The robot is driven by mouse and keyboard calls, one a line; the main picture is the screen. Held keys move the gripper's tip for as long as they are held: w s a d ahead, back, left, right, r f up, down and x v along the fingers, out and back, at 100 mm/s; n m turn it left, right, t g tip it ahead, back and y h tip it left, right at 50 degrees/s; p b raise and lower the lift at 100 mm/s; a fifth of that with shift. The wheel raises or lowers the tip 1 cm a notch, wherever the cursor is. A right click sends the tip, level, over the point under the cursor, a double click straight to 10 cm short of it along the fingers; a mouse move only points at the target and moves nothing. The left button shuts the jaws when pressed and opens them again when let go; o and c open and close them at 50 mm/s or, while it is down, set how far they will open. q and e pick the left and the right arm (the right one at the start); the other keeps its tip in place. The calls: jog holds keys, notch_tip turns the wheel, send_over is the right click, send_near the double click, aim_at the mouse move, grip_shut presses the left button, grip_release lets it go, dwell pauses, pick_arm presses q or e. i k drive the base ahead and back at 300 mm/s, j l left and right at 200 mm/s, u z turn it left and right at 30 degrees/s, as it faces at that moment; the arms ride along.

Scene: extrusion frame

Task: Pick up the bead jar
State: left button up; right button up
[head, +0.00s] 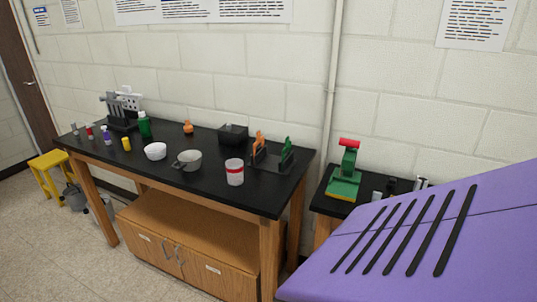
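A white jar with a red band (234,172) stands upright near the front edge of the black-topped bench (205,184), toward its right end. It may be the bead jar; I see no beads and cannot read a label. A small orange jar-like thing (188,128) stands near the back of the bench, too small to identify. Neither of my grippers is in view.
Left of the white jar are a grey pan (190,160), a white bowl (155,151), a yellow cup (126,144) and a green bottle (145,126). An orange-and-green rack (270,155) stands close on its right. A side table holds a green-and-red device (345,175).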

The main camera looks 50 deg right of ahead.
aim_at(235, 172)
jog(key=z, duration=1.45)
